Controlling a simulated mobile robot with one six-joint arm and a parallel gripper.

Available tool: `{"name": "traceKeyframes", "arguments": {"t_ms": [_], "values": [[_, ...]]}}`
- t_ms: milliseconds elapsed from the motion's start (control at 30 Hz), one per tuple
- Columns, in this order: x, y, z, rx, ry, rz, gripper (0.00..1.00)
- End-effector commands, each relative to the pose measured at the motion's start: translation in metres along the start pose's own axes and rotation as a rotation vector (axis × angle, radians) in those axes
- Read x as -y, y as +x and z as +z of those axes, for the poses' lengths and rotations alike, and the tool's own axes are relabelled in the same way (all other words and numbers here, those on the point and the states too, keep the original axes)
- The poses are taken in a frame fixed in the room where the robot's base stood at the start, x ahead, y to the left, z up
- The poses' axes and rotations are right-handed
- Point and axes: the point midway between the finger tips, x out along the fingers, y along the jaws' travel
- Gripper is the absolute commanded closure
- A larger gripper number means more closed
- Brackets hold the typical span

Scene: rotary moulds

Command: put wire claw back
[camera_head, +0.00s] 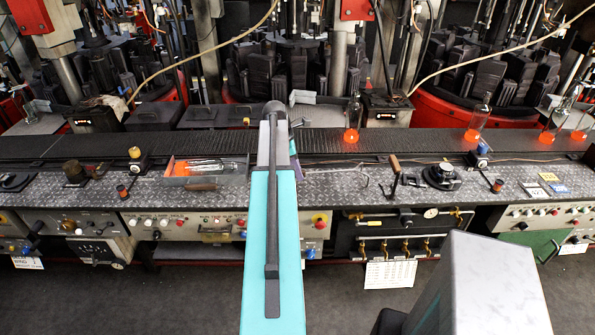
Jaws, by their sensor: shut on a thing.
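A thin wire tool, likely the wire claw (337,173), shows just right of my arm over the patterned metal bench (430,195). Its bent end points right. Its left end runs behind my arm, and I cannot tell whether it rests on the bench or hangs just above it. My turquoise arm reaches forward over the bench and hides my gripper and whatever is in its jaws.
A wooden-handled tool (394,163) and a black round device (443,176) stand to the right. Glowing glass pieces (352,134) stand on the dark conveyor (230,148) behind. Mould machines rise beyond.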

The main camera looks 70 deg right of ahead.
Motion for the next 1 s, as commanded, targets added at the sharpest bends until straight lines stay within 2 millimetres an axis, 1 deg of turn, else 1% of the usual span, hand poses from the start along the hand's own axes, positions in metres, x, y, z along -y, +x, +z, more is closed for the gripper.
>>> {"name": "traceKeyframes", "arguments": {"t_ms": [133,567,600,667,700,1000], "values": [[0.0001,0.0059,-0.0016,0.000,0.001,0.000,1.00],[0.0000,0.0094,-0.0026,0.000,0.001,0.001,1.00],[0.0000,0.0091,-0.0026,0.000,0.001,0.001,0.76],[0.0000,0.0090,-0.0025,0.000,0.001,0.001,0.66],[0.0000,0.0090,-0.0025,0.000,0.000,0.000,0.64],[0.0000,0.0084,-0.0023,0.000,0.000,0.000,0.64]]}}
